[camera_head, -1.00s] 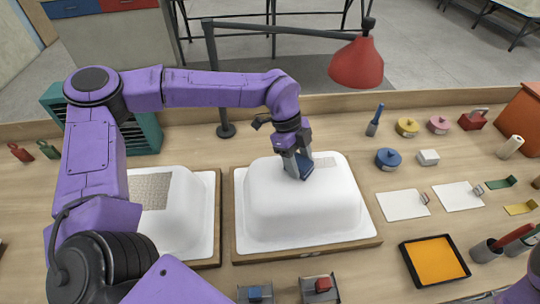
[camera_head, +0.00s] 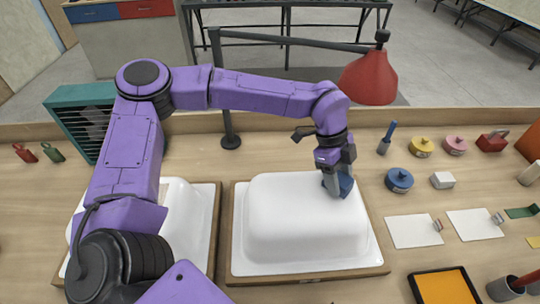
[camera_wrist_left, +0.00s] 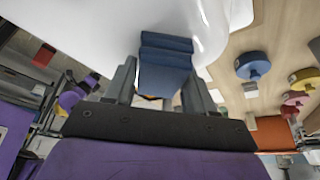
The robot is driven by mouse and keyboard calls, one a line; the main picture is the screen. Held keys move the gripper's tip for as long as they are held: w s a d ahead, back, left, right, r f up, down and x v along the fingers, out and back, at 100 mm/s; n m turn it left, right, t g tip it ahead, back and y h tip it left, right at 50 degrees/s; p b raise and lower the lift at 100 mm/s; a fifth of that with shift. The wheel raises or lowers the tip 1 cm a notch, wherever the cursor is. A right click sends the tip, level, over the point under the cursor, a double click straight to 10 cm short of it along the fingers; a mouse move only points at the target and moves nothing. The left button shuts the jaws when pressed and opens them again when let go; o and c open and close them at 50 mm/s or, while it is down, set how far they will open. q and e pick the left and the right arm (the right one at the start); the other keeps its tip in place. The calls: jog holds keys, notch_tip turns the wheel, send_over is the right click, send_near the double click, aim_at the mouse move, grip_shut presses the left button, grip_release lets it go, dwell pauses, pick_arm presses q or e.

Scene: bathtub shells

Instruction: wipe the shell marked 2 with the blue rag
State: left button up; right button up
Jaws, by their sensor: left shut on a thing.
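A white shell (camera_head: 285,215) lies upside down on a wooden-edged board in the middle of the head view. A second white shell (camera_head: 192,225) is at its left, partly hidden by my left arm. I see no number on either shell. My left gripper (camera_head: 336,183) is shut on the blue rag (camera_head: 346,186) at the far right end of the middle shell. In the left wrist view the folded blue rag (camera_wrist_left: 166,62) sits between the fingers, against or very near the white shell surface (camera_wrist_left: 110,22). My right gripper is out of view.
A red lamp (camera_head: 368,78) hangs just behind my left gripper, its arm crossing above the table.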

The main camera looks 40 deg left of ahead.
pick_arm(q)
jog(key=shift+w+d, duration=0.75)
jog(key=shift+d, duration=0.15)
notch_tip(320, 180, up, 5)
jog(key=p, duration=0.2)
jog(key=shift+f+p, duration=0.15)
jog(key=shift+p, duration=0.25)
notch_tip(320, 180, up, 2)
jog(key=shift+w+p, duration=0.1)
jog(key=shift+p, duration=0.7)
jog(key=shift+r+p, duration=0.35)
jog(key=shift+r, duration=0.3)
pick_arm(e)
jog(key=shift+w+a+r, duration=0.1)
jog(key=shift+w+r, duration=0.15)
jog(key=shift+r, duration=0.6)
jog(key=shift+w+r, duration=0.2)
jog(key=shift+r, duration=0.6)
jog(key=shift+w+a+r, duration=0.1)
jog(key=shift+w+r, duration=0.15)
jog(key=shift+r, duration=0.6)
